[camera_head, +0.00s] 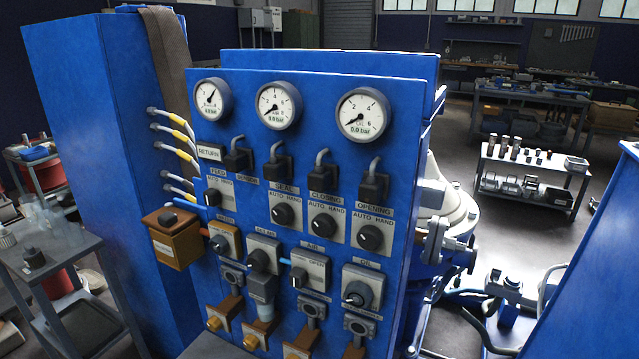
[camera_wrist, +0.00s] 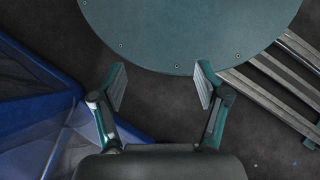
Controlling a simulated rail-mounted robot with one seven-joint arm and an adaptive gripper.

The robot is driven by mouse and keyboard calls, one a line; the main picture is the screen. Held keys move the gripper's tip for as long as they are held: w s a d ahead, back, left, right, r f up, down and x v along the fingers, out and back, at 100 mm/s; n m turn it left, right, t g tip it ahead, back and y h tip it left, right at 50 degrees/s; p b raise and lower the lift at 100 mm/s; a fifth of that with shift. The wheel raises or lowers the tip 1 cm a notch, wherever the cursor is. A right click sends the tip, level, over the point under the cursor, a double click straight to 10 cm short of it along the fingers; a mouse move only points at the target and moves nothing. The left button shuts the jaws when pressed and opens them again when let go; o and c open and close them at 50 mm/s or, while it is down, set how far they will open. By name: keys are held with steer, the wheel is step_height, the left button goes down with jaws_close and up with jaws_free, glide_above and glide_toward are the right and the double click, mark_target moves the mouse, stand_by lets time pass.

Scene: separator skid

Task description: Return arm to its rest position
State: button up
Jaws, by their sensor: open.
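My gripper (camera_wrist: 160,88) shows in the wrist view with its two fingers spread apart and nothing between them. It points down over dark floor, and a round teal plate (camera_wrist: 190,30) lies beyond the fingertips at the top of the view. My arm and gripper are not clearly seen in the head view. The blue control panel (camera_head: 290,165) fills the middle of the head view, with three round gauges, rows of selector knobs and valve handles. The gripper is not seen touching any of it.
A grey slatted structure (camera_wrist: 272,72) is at the right of the wrist view, and blue surfaces (camera_wrist: 35,95) are at the left. In the head view, a grey side table (camera_head: 60,255) stands left and a cart (camera_head: 530,175) stands right. Floor (camera_head: 535,250) shows right of the panel.

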step_height(320, 180, down, 5)
steer(key=a+m+y+b, duration=0.1)
steer(key=b, duration=0.1)
step_height(320, 180, up, 13)
steer(key=p, duration=1.2)
steer(key=shift+s+a+y+p, duration=0.3)
steer(key=shift+s+a+p, duration=0.05)
steer(key=shift+s+p, duration=0.1)
